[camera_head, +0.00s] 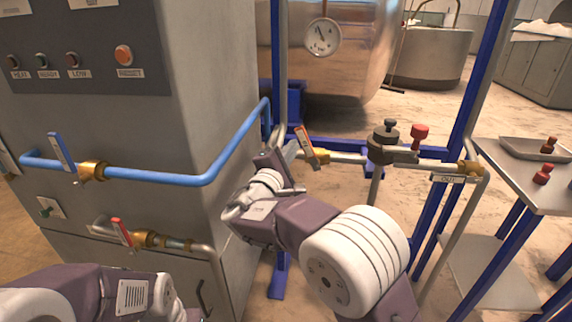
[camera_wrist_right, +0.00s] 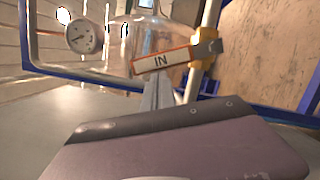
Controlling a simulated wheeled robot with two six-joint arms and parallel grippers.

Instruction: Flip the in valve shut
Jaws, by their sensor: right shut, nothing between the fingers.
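The in valve has a red-edged handle (camera_head: 306,143) with a pale face and a brass body (camera_head: 322,156) on the pipe left of the pump fitting. In the right wrist view the handle (camera_wrist_right: 160,61) reads "IN" and lies across the pipe, beside its brass body (camera_wrist_right: 207,48). My right gripper (camera_head: 289,150) is shut and empty, with its tips close to the left side of the handle. In the right wrist view the shut fingers (camera_wrist_right: 158,82) reach just below the label. I cannot tell whether they touch it. My left gripper is out of view; only the left arm shows.
A grey cabinet (camera_head: 190,60) with blue pipe (camera_head: 150,176) and other valves stands left. A gauge (camera_head: 323,37) hangs before the metal tank. A dark fitting with a red knob (camera_head: 419,133) and the OUT label (camera_head: 447,179) are right. A side table (camera_head: 550,200) stands far right.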

